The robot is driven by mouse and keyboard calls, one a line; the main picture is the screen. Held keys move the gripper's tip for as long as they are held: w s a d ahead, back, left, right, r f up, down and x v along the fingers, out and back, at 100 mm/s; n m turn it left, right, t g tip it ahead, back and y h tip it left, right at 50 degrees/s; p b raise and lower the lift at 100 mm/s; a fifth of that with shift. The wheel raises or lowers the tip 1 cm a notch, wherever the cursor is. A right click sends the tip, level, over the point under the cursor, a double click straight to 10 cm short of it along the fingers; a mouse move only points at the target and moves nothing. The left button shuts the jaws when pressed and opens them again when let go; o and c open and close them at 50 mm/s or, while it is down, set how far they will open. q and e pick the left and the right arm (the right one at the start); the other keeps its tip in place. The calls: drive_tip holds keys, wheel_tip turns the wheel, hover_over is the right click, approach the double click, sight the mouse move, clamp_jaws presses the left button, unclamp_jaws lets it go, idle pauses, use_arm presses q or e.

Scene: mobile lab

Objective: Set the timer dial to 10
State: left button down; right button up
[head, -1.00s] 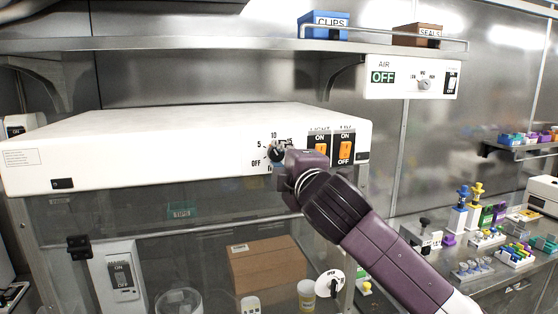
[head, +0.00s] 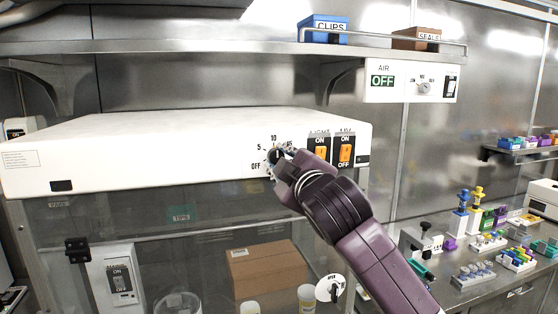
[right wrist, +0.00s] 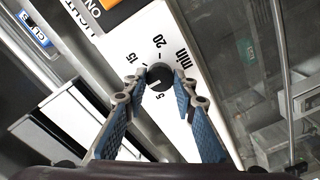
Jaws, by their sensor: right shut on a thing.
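The timer dial (right wrist: 160,77) is a small round dark knob on the white front panel of the hood (head: 120,155). In the head view my right gripper (head: 280,157) covers most of it, with 5, 10 and OFF readable around it. In the right wrist view my right gripper (right wrist: 161,80) has its two blue-padded fingers on either side of the dial, shut on it. There 15, 20, "min" and 5 show, and 10 is hidden by the left finger. A small pale mark shows at the dial's lower left, but I cannot read the setting surely. My left gripper is not in view.
Two orange rocker switches (head: 345,153) sit just right of the dial. An AIR panel (head: 411,82) with its own knob hangs at upper right under the shelf. The hood's glass front lies below. A bench (head: 490,288) with racks stands at right.

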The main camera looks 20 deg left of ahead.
drive_tip(key=shift+f, duration=0.1)
drive_tip(key=o, duration=1.2)
drive_tip(key=shift+c, duration=0.2)
drive_tip(key=shift+s+d, duration=0.1)
drive_tip(key=v, duration=1.1)
drive_tip(key=shift+s+d, duration=0.25)
